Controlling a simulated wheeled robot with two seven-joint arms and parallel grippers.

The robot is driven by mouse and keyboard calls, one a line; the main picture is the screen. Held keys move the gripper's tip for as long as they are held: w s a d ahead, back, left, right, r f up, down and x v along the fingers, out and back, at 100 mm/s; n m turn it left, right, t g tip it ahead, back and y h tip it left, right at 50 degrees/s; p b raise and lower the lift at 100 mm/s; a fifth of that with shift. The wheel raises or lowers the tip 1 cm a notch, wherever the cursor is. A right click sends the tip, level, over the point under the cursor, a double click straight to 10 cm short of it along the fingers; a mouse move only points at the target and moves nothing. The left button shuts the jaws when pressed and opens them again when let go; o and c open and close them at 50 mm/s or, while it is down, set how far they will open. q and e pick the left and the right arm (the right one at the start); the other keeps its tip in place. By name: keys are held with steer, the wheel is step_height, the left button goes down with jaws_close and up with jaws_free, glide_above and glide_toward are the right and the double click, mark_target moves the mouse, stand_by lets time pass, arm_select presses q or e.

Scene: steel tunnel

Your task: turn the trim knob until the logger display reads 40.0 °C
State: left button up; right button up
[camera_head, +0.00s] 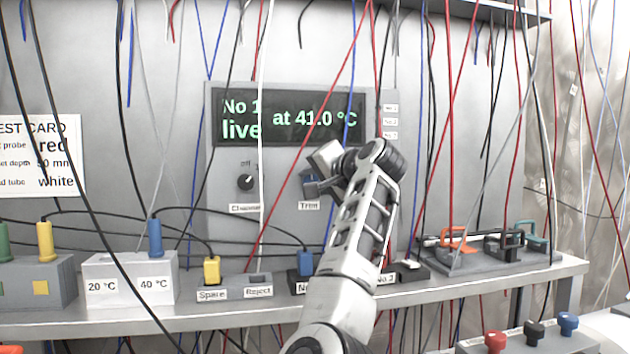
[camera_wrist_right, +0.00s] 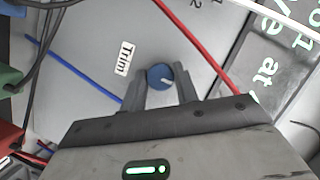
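The logger display (camera_head: 290,118) on the grey wall panel reads "No 1 live at 41.0 °C" in green. The blue trim knob (camera_wrist_right: 160,77) has a white pointer line and sits beside its "Trim" label (camera_wrist_right: 126,58). My right gripper (camera_wrist_right: 161,84) has one finger on each side of the knob, and the fingers appear to close on it. In the head view, my right gripper (camera_head: 312,178) is at the panel just below the display and hides most of the knob. My left gripper is not in view.
An off-marked black selector (camera_head: 246,182) is left of the knob. Cables hang across the panel, one red cable passing close to my gripper. Below, the shelf (camera_head: 200,318) carries 20 °C and 40 °C blocks (camera_head: 130,280), plugs and a clamp rack (camera_head: 480,255).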

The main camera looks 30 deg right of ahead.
steer(key=shift+c, duration=1)
steer(key=n+g+h, duration=0.1)
steer(key=n, duration=0.2)
steer(key=shift+r+n+h, duration=0.1)
steer(key=shift+n+h, duration=0.2)
steer(key=shift+h, duration=0.1)
steer(key=n+h, duration=0.1)
steer(key=n, duration=0.1)
steer(key=n+g+h, duration=0.1)
steer(key=n+h, duration=0.1)
steer(key=shift+a+r+n, duration=0.1)
steer(key=shift+a+n, duration=0.05)
steer(key=shift+n, duration=0.15)
steer(key=shift+g, duration=0.3)
steer(key=o, duration=1)
